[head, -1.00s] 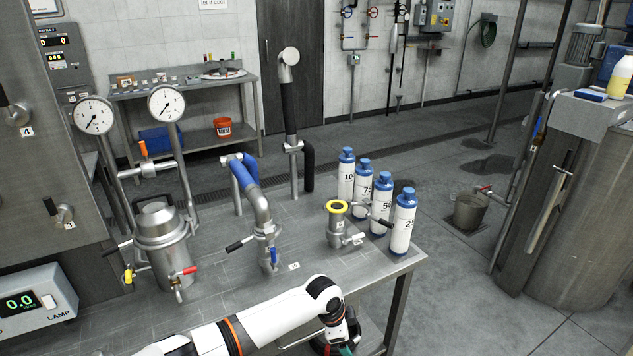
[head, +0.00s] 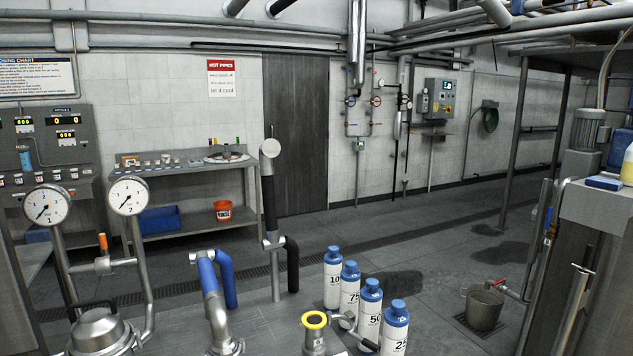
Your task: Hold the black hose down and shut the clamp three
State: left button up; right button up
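A bent black hose (head: 292,268) curves down from an upright metal pipe stand behind the bench. A straight black sleeve (head: 269,205) covers the upper part of the same pipe, below a round pale end cap (head: 270,147). A metal joint (head: 273,242) sits where the bent hose meets the pipe. I cannot make out a clamp marked three. Neither of my grippers is in view.
A blue hose (head: 225,278) on a metal pipe, a yellow-ringed fitting (head: 314,320) and several blue-capped bottles (head: 369,305) stand near the bench. Two gauges (head: 128,196) rise at left. A bucket (head: 484,306) stands on the floor at right.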

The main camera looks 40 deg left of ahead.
aim_at(270, 148)
jog(key=i+z, duration=0.5)
jog(key=i, duration=1.15)
jog(key=i+j+u, duration=0.2)
jog(key=i+u, duration=1.2)
jog(key=i+l+u, duration=0.45)
jog(key=i+j+u, duration=0.1)
jog(key=u, duration=0.35)
jog(key=i+u, duration=0.45)
jog(key=i+l+u, duration=0.1)
jog(key=u, duration=0.35)
jog(key=i+l+u, duration=0.15)
jog(key=u, duration=0.3)
jog(key=i+l+u, duration=0.2)
jog(key=u, duration=0.25)
jog(key=i+l+u, duration=0.15)
jog(key=l+u, duration=0.15)
jog(key=u, duration=0.15)
jog(key=i+l+u, duration=0.2)
jog(key=l+u, duration=0.15)
jog(key=i+l+u, duration=0.3)
jog(key=k+j+u, duration=0.1)
jog(key=u, duration=0.35)
